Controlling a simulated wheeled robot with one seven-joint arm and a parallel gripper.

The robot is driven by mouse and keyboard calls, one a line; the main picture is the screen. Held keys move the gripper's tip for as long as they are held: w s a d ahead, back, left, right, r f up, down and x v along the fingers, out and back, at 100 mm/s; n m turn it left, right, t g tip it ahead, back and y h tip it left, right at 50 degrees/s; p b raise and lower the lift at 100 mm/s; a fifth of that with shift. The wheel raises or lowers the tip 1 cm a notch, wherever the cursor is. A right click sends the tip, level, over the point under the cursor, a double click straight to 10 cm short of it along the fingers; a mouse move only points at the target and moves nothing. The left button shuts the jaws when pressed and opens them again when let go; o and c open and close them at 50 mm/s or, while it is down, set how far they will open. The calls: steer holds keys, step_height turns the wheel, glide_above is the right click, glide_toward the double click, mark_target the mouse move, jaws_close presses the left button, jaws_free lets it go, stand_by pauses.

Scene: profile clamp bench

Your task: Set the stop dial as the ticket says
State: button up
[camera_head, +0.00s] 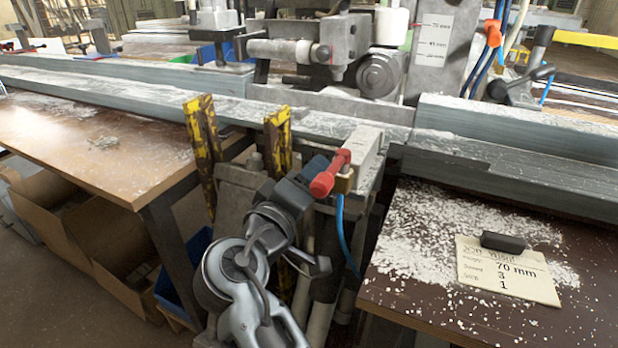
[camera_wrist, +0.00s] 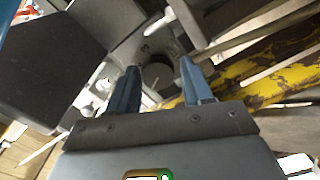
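The paper ticket (camera_head: 508,272) lies on the dark right-hand table under a dark block. My gripper (camera_head: 312,172) is at the bench front, close beside a red-handled valve. In the wrist view my gripper (camera_wrist: 160,88) has two blue fingers apart with nothing held between them. Beyond the fingertips is a round dark knob (camera_wrist: 157,76), likely the stop dial, on a grey plate with small marks. Its setting cannot be read. I cannot make out this knob in the head view.
Yellow worn posts (camera_head: 203,140) stand left of my gripper. The red handle (camera_head: 330,174) and a blue hose (camera_head: 344,235) are close on its right. A long grey profile (camera_head: 300,118) runs behind. A height scale (camera_head: 433,42) is on the machine. Cardboard boxes (camera_head: 112,245) stand below left.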

steer(key=shift+s, duration=0.1)
steer(key=v, duration=0.7)
steer(key=shift+s+a+p, duration=0.15)
steer(key=shift+s+p, duration=0.15)
stand_by(0.3)
